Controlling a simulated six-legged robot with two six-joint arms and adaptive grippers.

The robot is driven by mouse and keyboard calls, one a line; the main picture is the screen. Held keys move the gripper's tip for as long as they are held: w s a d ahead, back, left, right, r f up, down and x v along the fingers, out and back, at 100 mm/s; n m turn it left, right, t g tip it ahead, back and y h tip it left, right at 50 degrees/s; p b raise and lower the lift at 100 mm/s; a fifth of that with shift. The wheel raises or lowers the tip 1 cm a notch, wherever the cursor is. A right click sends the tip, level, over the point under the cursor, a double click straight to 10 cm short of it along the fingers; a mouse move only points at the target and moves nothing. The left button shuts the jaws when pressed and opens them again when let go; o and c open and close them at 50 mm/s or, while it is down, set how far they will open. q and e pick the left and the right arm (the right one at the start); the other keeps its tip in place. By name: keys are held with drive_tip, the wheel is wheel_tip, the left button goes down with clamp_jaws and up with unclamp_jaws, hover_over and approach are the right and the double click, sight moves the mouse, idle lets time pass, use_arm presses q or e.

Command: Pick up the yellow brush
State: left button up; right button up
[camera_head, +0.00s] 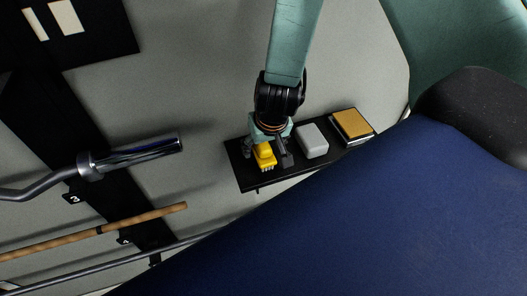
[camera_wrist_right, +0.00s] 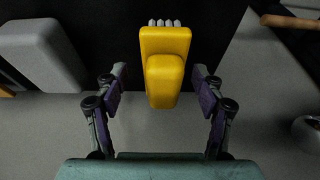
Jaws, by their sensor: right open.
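The yellow brush (camera_head: 265,157) sits on a small black shelf (camera_head: 247,181), near the shelf's left end in the head view. In the right wrist view the yellow brush (camera_wrist_right: 165,65) lies between the open fingers, its grey bristles at the top. My right gripper (camera_head: 268,152) is open at the brush, one finger on either side. In the right wrist view both fingers of the right gripper (camera_wrist_right: 160,92) stand apart from the brush, with gaps on both sides. My left gripper is not in view.
A grey block (camera_head: 312,141) stands right of the brush on the shelf, close to the gripper. A tan-topped box (camera_head: 351,125) is further right. A metal bar (camera_head: 137,155) and a wooden rod (camera_head: 130,222) are at left. A large blue surface (camera_head: 370,220) fills the lower right.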

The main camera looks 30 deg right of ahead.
drive_tip(key=shift+w+f, duration=0.1)
drive_tip(key=shift+f, duration=0.5)
drive_tip(key=shift+w+a+f, duration=0.1)
drive_tip(key=shift+w+a, duration=0.15)
drive_tip(key=shift+s+d, duration=0.15)
drive_tip(key=shift+d, duration=0.1)
drive_tip(key=c, duration=0.5)
drive_tip(key=shift+a, duration=0.2)
drive_tip(key=c, duration=0.5)
drive_tip(key=shift+d, duration=0.1)
drive_tip(key=c, duration=0.3)
wheel_tip(320, 180, up, 9)
drive_tip(key=p, duration=0.5)
drive_tip(key=shift+p, duration=0.4)
drive_tip(key=shift+r+p, duration=0.3)
drive_tip(key=shift+r, duration=0.25)
